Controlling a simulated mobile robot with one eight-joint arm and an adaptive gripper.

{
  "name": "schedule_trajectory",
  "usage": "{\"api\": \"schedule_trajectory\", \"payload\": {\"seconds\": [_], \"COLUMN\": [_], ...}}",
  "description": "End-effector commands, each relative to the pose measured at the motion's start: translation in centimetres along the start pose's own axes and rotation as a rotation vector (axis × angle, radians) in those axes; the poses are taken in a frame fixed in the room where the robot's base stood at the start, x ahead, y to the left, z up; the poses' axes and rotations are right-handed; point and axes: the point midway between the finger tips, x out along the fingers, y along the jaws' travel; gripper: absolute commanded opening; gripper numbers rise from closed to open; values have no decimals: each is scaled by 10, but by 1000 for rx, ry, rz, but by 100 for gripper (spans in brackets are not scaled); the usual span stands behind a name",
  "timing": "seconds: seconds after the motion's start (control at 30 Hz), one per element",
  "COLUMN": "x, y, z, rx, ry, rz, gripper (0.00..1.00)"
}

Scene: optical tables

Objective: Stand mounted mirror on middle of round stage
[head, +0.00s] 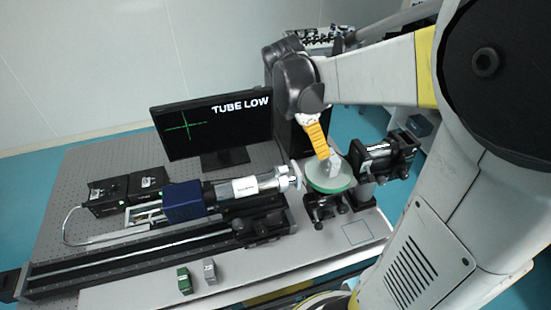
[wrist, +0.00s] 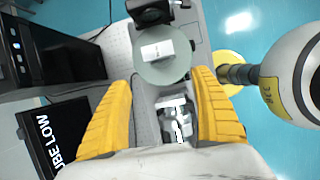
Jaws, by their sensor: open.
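The mounted mirror, a small grey block (head: 335,164) with a pale face, stands upright on the green round stage (head: 329,184). In the wrist view the mirror (wrist: 158,50) sits near the middle of the round stage (wrist: 163,80), perhaps slightly off centre. My gripper (head: 323,154) is close beside the mirror at its upper left in the head view. In the wrist view my gripper (wrist: 164,74) has its yellow fingers wide apart with nothing held, and the mirror lies beyond the fingertips. The mirror's foot is hard to see.
The laser tube (head: 245,187) ends just left of the stage; its silver end (wrist: 175,118) shows between the fingers. A black device (head: 385,155) stands right of the stage. The monitor (head: 212,125) is behind. A green block (head: 184,280) and grey block (head: 209,271) stand in front.

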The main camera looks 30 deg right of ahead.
Motion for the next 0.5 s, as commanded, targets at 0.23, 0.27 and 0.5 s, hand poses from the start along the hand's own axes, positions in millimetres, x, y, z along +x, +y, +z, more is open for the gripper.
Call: {"api": "schedule_trajectory", "payload": {"seconds": [0.23,0.27,0.5], "x": [-52,-58,-87], "y": [-47,-55,-103], "z": [-67,-76,-134], "rx": [527,609,1145], "ry": [255,305,681], "rz": [195,209,178], "gripper": [74,74,74]}}
